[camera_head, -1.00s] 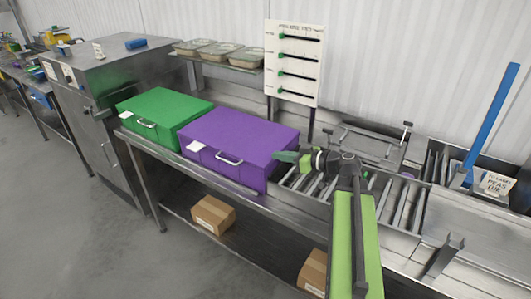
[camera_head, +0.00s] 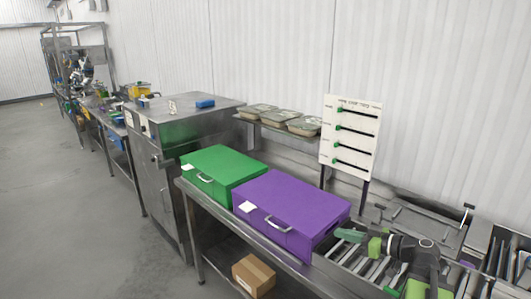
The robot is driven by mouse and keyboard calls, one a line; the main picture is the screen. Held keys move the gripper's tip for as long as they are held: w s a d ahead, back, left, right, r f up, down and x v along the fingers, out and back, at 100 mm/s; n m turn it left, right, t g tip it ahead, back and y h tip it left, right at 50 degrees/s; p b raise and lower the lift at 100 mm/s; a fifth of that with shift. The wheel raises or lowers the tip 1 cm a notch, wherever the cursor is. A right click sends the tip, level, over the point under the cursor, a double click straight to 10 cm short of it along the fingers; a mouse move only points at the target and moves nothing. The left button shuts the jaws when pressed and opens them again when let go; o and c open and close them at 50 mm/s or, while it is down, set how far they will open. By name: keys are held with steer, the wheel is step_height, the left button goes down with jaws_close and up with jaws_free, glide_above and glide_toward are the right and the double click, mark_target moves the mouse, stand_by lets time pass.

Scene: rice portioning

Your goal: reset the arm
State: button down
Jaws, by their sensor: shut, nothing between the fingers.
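My gripper (camera_head: 351,236) is at the lower right of the head view, above the rollers and just right of the purple box. Its green fingers point left and are shut with nothing between them. My arm, with green and dark links, runs down out of the picture at the bottom right. A small gap or light touch between the fingertips and the purple box cannot be told apart from this angle.
A purple box (camera_head: 292,210) and a green box (camera_head: 222,172) stand on the steel bench. A white panel with several sliders (camera_head: 350,137) rises behind. Filled trays (camera_head: 303,125) sit on a shelf. A carton (camera_head: 253,276) lies below. The floor (camera_head: 90,220) at left is clear.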

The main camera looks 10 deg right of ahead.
steer(key=w+a+f+n+g+y, duration=0.1)
steer(key=a+f+n+g, duration=0.25)
steer(key=a, duration=1.15)
steer(key=s+a+f+g+h, duration=0.3)
steer(key=s+a+f+g, duration=0.15)
steer(key=a+f, duration=0.4)
step_height(320, 180, down, 5)
steer(key=s+m+g+h, duration=0.2)
steer(key=s+m+h, duration=0.1)
steer(key=m+h, duration=0.15)
steer(key=s+d+f+m+h, duration=0.1)
steer(key=d+m+h, duration=0.3)
steer(key=d+m, duration=0.2)
steer(key=d, duration=0.2)
steer(key=shift+s+d+f+m+g, duration=0.2)
steer(key=shift+d+m+g, duration=0.1)
steer(key=shift+d+g, duration=0.1)
